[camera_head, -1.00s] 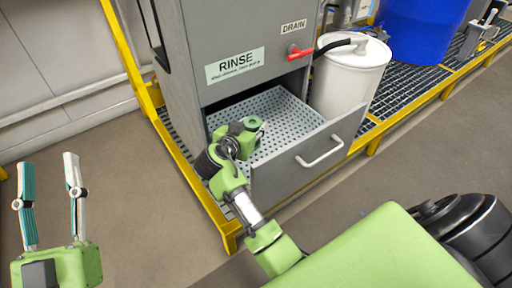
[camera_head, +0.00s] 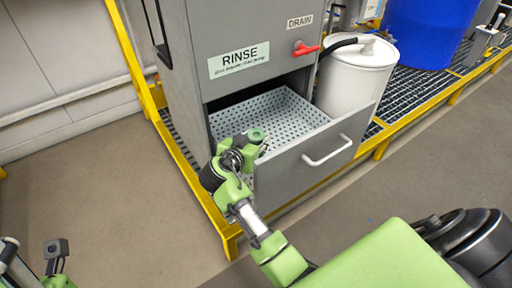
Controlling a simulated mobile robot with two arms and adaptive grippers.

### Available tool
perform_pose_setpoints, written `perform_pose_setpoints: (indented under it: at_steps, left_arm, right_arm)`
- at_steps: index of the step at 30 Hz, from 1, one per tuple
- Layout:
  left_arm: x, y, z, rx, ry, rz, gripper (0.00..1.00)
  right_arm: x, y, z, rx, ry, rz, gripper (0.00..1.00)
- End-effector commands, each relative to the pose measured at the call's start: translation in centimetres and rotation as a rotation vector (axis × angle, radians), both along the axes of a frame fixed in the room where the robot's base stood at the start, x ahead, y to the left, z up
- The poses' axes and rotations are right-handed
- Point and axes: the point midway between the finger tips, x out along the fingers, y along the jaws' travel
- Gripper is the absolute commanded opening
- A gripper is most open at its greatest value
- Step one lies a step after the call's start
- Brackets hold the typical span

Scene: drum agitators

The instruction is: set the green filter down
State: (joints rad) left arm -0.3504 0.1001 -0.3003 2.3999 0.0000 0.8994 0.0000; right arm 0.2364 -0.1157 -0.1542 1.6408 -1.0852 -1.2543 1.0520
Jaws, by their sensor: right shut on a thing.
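My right gripper (camera_head: 258,146) is over the left part of the open drawer under the RINSE label, at the end of my green arm. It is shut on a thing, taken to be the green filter. My own green and black wrist parts cover most of it, so I cannot make out the filter's shape or whether it touches the drawer floor. My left gripper (camera_head: 35,268) is only partly in view at the bottom left corner, and its fingertips cannot be made out.
The pulled-out grey drawer (camera_head: 309,157) has a perforated floor, mostly clear. Its cabinet (camera_head: 240,30) has a red drain handle (camera_head: 306,48). A white drum (camera_head: 350,85) stands close right of the drawer. A yellow-edged grating runs along the base.

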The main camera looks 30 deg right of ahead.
Motion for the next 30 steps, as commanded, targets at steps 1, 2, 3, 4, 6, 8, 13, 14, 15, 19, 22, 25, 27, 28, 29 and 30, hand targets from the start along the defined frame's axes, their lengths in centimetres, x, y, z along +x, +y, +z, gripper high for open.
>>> perform_pose_setpoints:
  at_steps: [1,2,3,4,6,8,13,14,15,19,22,25,27,28,29,30]
  left_arm:
    - [-0.1,0.0,-1.1,-0.002,-0.009,0.0,0.4]
    - [-0.1,0.0,-1.3,-0.001,-0.01,0.0,0.4]
    - [0.0,0.0,-1.6,0.0,-0.011,0.0,0.4]
    - [0.0,0.0,-1.7,-0.001,-0.012,0.001,0.4]
    - [0.0,0.0,-1.8,0.0,-0.014,0.0,0.4]
    - [0.0,0.0,-1.8,0.0,-0.014,0.0,0.4]
    - [0.0,0.0,-1.7,0.0,-0.013,0.0,0.4]
    - [0.0,0.0,-1.7,0.0,-0.012,0.0,0.4]
    - [0.0,0.0,-1.7,0.001,-0.012,0.001,0.4]
    - [0.1,0.0,-1.7,0.0,-0.012,0.0,0.4]
    - [0.1,0.0,-1.7,0.0,-0.012,0.0,0.4]
    - [0.1,0.0,-1.7,0.0,-0.012,0.0,0.4]
    - [0.1,0.0,-1.6,0.0,-0.012,0.0,0.4]
    - [0.1,0.0,-1.6,0.0,-0.012,0.0,0.4]
    - [0.1,0.0,-1.5,0.001,-0.011,0.0,0.4]
    - [0.1,0.0,-1.4,0.001,-0.011,0.0,0.4]
  right_arm:
    - [0.0,0.0,-1.4,-0.001,0.002,0.0,0.15]
    - [0.0,0.0,-1.8,-0.001,0.002,0.0,0.15]
    - [0.0,0.0,-2.2,-0.001,0.001,0.0,0.15]
    - [0.0,0.0,-2.4,-0.001,0.0,0.0,0.15]
    - [0.0,0.0,-2.6,-0.001,-0.001,0.0,0.15]
    - [0.0,0.0,-2.7,-0.001,-0.001,0.0,0.15]
    - [0.0,0.0,-2.6,0.001,0.001,0.0,0.15]
    - [0.0,0.0,-2.6,0.001,0.001,0.0,0.15]
    - [0.0,0.0,-2.7,0.001,0.002,-0.001,0.47]
    - [0.0,0.0,-2.6,0.001,0.001,0.0,0.53]
    - [0.0,0.0,-2.6,0.001,0.001,0.0,0.53]
    - [0.0,0.0,-2.6,0.0,0.0,0.0,0.53]
    - [0.0,0.0,-2.5,0.0,0.0,0.0,0.53]
    - [0.0,-0.1,-2.4,0.0,0.0,0.0,0.53]
    - [0.1,-0.1,-2.3,0.0,0.0,0.001,0.53]
    - [0.1,-0.3,-2.2,0.0,0.0,0.001,0.53]
